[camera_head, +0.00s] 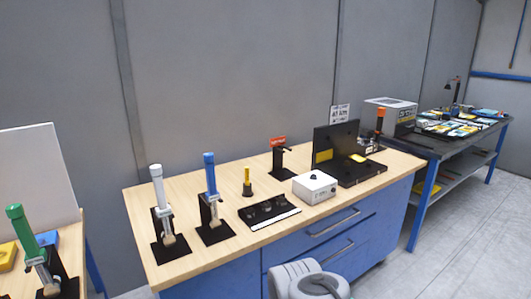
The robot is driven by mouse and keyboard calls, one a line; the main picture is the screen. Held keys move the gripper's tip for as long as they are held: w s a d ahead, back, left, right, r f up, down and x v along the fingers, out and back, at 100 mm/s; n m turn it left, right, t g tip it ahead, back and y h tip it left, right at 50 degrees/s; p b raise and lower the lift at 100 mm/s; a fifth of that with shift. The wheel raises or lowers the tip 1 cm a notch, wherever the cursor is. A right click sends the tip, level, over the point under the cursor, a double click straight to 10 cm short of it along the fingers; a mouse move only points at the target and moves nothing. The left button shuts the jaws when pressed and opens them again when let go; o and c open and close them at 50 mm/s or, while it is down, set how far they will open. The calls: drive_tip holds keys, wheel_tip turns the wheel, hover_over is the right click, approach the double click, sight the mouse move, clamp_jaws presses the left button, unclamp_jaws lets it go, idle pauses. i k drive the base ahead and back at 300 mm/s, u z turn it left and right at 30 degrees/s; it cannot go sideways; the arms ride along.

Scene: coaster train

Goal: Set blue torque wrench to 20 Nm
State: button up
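The blue torque wrench (209,173) stands upright in a black stand on the wooden top of the middle workbench. Its blue handle is at the top and its lower end is at the stand's base. Its scale is too small to read. A grey rounded part of my own arm shows at the bottom edge of the view, in front of the bench drawers. My gripper is not visible, and nothing touches the blue wrench.
A white-handled wrench (158,186) stands just left of it, and a green-handled one (20,227) on the left bench. Right of it are a yellow-black tool (247,182), a black tray (270,213), a white knob box (314,186) and a black panel fixture (336,142).

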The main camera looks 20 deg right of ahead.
sight(208, 157)
drive_tip(key=z, duration=0.5)
drive_tip(key=i, duration=0.95)
drive_tip(key=u, duration=0.3)
